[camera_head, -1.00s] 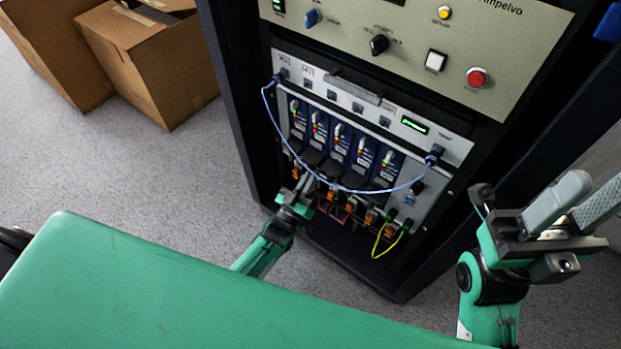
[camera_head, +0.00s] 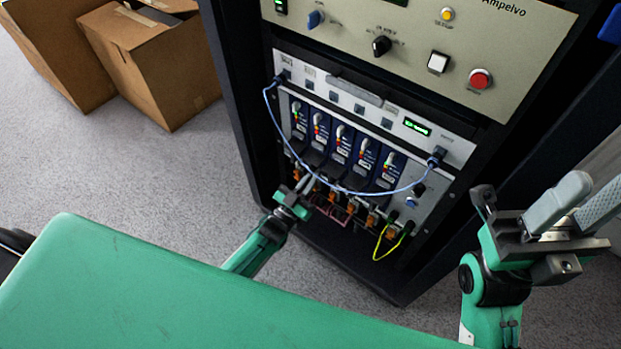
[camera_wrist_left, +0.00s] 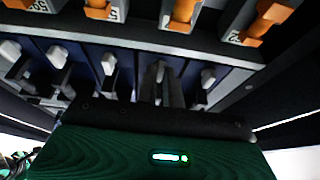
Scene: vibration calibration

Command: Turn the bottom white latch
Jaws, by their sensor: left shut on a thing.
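My left gripper (camera_head: 309,182) reaches the lower part of the row of blue modules in the rack. In the left wrist view, its two dark fingers (camera_wrist_left: 162,88) are close together at a white latch (camera_wrist_left: 160,70), shut on it and partly covering it. Other white latches stand in the same row, including one to its right (camera_wrist_left: 208,77) and one to its left (camera_wrist_left: 108,62). In the head view the held latch is hidden behind the fingers and too small to make out. My right gripper (camera_head: 575,207) is at the right, away from the rack's modules; its finger gap is unclear.
Orange connectors (camera_wrist_left: 182,14) line the rack next to the latches. A blue cable (camera_head: 330,183) droops across the modules, above my left gripper. A yellow-green cable (camera_head: 378,243) hangs at lower right. Cardboard boxes (camera_head: 150,70) stand on the floor at left.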

